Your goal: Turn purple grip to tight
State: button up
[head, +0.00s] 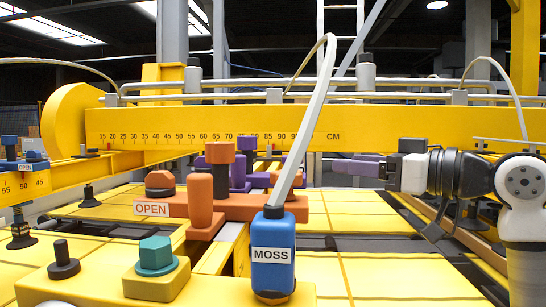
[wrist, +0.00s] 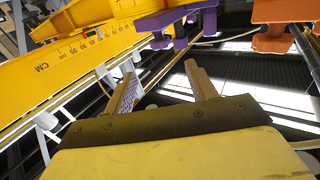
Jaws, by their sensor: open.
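A purple part (head: 354,167) shows right of centre in the head view, just left of my gripper (head: 391,172). More purple pieces (head: 239,174) stand behind the orange ones, partly hidden; I cannot tell which is the grip. In the wrist view, a purple bar with knobs (wrist: 178,21) is at the top, beyond my fingertips. My gripper (wrist: 160,67) is open there, with nothing between its two fingers. In the head view, I cannot tell whether it touches the purple part. No tight mark is readable.
An orange unit with an OPEN label (head: 152,209) and upright posts stands at centre left. A blue block labelled MOSS (head: 272,254) with a pale hose is in front. A yellow beam with a centimetre scale (head: 140,135) crosses behind. Another orange part (wrist: 270,39) is at the wrist view's upper right.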

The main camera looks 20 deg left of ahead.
aim_at(301, 159)
jog(key=p+x, duration=0.3)
jog(key=x, duration=0.9)
jog(key=shift+a+r+p, duration=0.1)
jog(key=shift+a+p, duration=0.1)
jog(key=shift+p, duration=0.15)
jog(key=shift+w+a, duration=0.3)
jog(key=shift+a, duration=0.3)
jog(key=c, duration=1)
